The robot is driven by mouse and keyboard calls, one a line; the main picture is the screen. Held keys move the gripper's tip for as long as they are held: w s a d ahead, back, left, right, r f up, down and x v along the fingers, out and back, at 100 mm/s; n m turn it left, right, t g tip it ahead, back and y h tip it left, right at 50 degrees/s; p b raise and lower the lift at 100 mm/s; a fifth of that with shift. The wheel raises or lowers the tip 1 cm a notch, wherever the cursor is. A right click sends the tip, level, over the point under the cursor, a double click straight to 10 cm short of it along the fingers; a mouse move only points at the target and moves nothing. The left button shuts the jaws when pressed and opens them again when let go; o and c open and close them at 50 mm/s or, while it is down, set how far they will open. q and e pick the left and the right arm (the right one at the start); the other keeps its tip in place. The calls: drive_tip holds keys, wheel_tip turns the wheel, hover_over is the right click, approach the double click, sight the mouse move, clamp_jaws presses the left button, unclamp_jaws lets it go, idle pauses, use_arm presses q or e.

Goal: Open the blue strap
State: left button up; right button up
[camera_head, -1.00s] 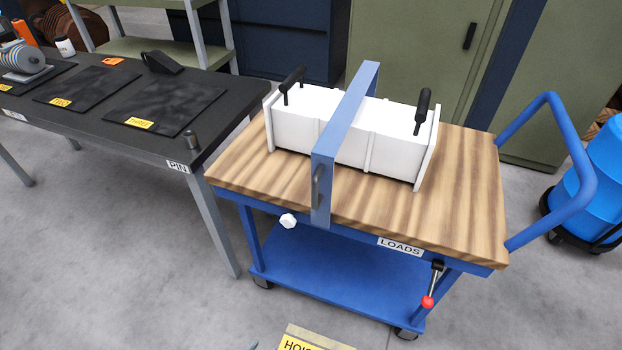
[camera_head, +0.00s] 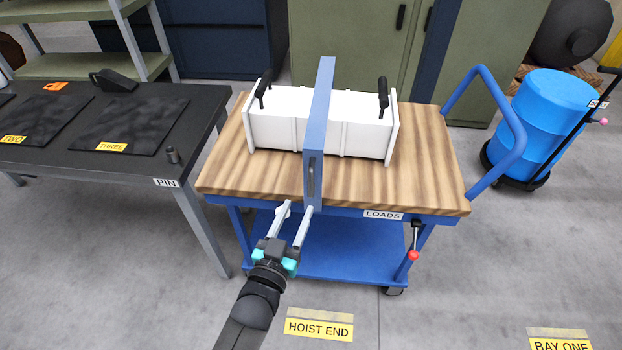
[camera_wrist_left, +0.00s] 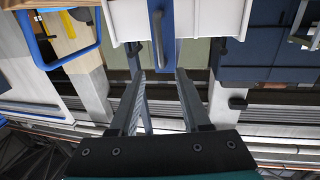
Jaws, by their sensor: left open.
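The blue strap (camera_head: 318,110) is a flat band that runs over the white load box (camera_head: 360,128) and hangs down its near side past the cart's front edge. A small grey handle (camera_head: 312,182) sits on its near face. My left gripper (camera_head: 295,210) is open, its two pale fingers just in front of the strap's lower end. In the left wrist view the strap (camera_wrist_left: 161,12) and its handle (camera_wrist_left: 158,40) lie ahead of the open fingers (camera_wrist_left: 160,74), with nothing between the fingertips. Contact with the strap cannot be told. My right gripper is not in view.
The box stands on a wooden-topped blue cart (camera_head: 430,185) marked LOADS. A clamp lever with a red knob (camera_head: 414,255) hangs at its front right. A dark table (camera_head: 190,150) stands left, a blue drum (camera_head: 545,115) right. The floor in front is clear.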

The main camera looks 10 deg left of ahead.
sight(310, 181)
use_arm(q)
drive_tip(key=w, duration=0.2)
drive_tip(key=w+d+b, duration=0.1)
drive_tip(key=w, duration=0.5)
drive_tip(key=shift+w+d+b, duration=0.2)
drive_tip(key=shift+d+b, duration=0.1)
drive_tip(key=shift+w+d, duration=0.2)
drive_tip(key=shift+w, duration=0.7)
drive_tip(key=c, duration=0.5)
clamp_jaws()
